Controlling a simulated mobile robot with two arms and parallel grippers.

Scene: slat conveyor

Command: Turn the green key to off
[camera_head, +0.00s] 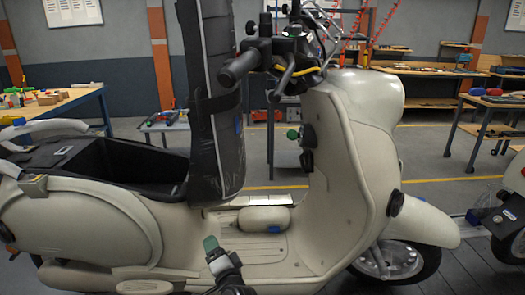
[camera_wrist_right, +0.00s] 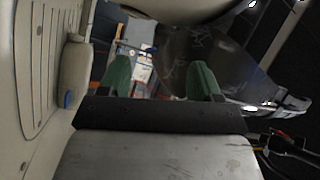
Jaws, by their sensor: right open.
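A cream scooter (camera_head: 345,150) stands across the head view with its front to the right. The green key (camera_head: 292,134) sticks out to the left from the inner side of its front shield, beside a round black part (camera_head: 309,136). My right gripper (camera_head: 211,245), with green fingertips, is low over the footboard, below and left of the key and apart from it. In the right wrist view its two green fingers (camera_wrist_right: 162,76) stand apart with nothing between them. The key does not show in that view. My left gripper is not in view.
The upright dark seat (camera_head: 217,100) stands left of the key, above the open storage well (camera_head: 125,165). The handlebar grip (camera_head: 240,67) and levers hang above the key. Free space lies between seat and front shield. Workbenches stand behind.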

